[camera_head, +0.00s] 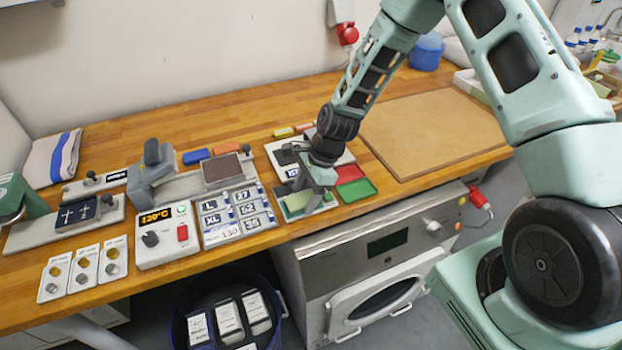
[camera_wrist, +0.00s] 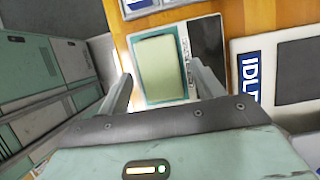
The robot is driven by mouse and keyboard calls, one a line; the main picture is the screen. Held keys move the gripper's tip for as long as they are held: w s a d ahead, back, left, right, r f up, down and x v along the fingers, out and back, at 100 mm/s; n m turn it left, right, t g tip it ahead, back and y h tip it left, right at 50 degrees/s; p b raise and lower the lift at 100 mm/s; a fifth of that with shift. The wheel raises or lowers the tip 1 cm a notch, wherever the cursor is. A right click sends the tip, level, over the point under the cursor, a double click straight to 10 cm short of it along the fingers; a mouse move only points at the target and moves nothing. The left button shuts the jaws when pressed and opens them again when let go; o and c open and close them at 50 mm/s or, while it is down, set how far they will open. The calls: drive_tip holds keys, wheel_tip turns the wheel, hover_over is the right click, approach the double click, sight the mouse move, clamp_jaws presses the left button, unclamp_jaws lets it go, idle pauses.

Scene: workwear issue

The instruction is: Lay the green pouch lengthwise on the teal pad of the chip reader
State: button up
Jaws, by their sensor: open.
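The pale green pouch (camera_wrist: 158,68) lies flat on the teal pad (camera_wrist: 185,46) of the chip reader (camera_wrist: 207,48) in the wrist view. Its long side runs along the pad's long side, and a thin teal border shows around it. In the head view the pouch (camera_head: 298,201) is partly hidden by my gripper (camera_head: 310,200). My gripper (camera_wrist: 160,72) is open, with one finger on each side of the pouch and visible gaps between. Whether the fingertips touch the reader is unclear.
A device marked IDL (camera_wrist: 251,75) stands close beside the reader. Red (camera_head: 349,174) and green (camera_head: 356,190) trays lie to the right, before a brown board (camera_head: 430,133). A size-label panel (camera_head: 238,215) is on the left. The table's front edge is close.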

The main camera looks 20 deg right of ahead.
drive_tip(key=b+v, duration=0.3)
drive_tip(key=v, duration=0.8)
drive_tip(key=s+a+r+n+h, duration=0.2)
drive_tip(key=s+a+r+n, duration=0.6)
drive_tip(key=s+a+n, duration=0.3)
drive_tip(key=s+r+n+h, duration=0.1)
drive_tip(key=s+r+n, duration=0.1)
drive_tip(key=s+n, duration=0.5)
drive_tip(key=s+r+n, duration=0.1)
drive_tip(key=s+n, duration=0.6)
drive_tip(key=s, duration=0.2)
drive_tip(key=shift+d+r+n+h, duration=0.25)
drive_tip(key=shift+r+n+h, duration=0.1)
drive_tip(key=shift+n+h, duration=0.05)
